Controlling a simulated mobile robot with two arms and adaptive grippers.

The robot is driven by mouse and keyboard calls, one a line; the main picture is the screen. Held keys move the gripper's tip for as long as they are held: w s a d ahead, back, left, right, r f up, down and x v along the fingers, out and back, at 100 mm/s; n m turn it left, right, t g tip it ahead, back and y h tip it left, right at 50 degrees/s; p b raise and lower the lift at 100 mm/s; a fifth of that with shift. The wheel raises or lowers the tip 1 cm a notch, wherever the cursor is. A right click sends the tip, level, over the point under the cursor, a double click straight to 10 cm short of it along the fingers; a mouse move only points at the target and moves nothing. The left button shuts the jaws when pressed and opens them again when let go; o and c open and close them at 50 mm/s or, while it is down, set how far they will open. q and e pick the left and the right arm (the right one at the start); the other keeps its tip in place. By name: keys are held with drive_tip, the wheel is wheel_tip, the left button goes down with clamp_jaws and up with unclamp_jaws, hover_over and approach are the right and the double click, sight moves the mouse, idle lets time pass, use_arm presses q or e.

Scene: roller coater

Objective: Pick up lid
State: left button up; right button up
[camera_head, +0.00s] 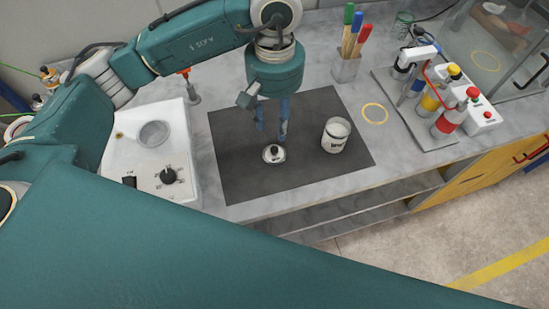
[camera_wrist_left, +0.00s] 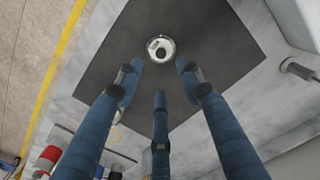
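The lid (camera_head: 274,153) is a small, round, pale disc with a dark knob. It lies on the dark mat (camera_head: 237,175), and in the left wrist view it lies just beyond the fingertips (camera_wrist_left: 161,48). My left gripper (camera_head: 271,133) points down above the mat, with its blue fingers apart and nothing between them. The wrist view shows three spread fingers (camera_wrist_left: 159,78), apart from the lid. A white jar (camera_head: 334,138) with dark lettering stands upright on the mat, to the right of the lid. My right gripper is not in view.
A white device with a dark knob (camera_head: 168,176) stands left of the mat. A cup of coloured-handled tools (camera_head: 346,68) stands behind it. A tray with several bottles (camera_head: 432,140) is at right. A yellow ring (camera_head: 375,104) marks the counter. The mat's front area is clear.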

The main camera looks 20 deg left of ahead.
use_arm(q)
drive_tip(key=p, duration=0.2)
hover_over(274, 148)
drive_tip(key=f, duration=0.5)
drive_tip(key=shift+s+d+f, duration=0.15)
drive_tip(key=shift+s+f, duration=0.1)
drive_tip(key=shift+f, duration=0.15)
drive_tip(key=shift+f+p, duration=0.25)
drive_tip(key=shift+p, duration=0.15)
wheel_tip(274, 148, down, 4)
drive_tip(key=shift+w+r+p, duration=0.15)
drive_tip(key=shift+r+p, duration=0.05)
drive_tip(key=shift+p, duration=0.9)
drive_tip(key=shift+f, duration=0.55)
drive_tip(key=c, duration=1)
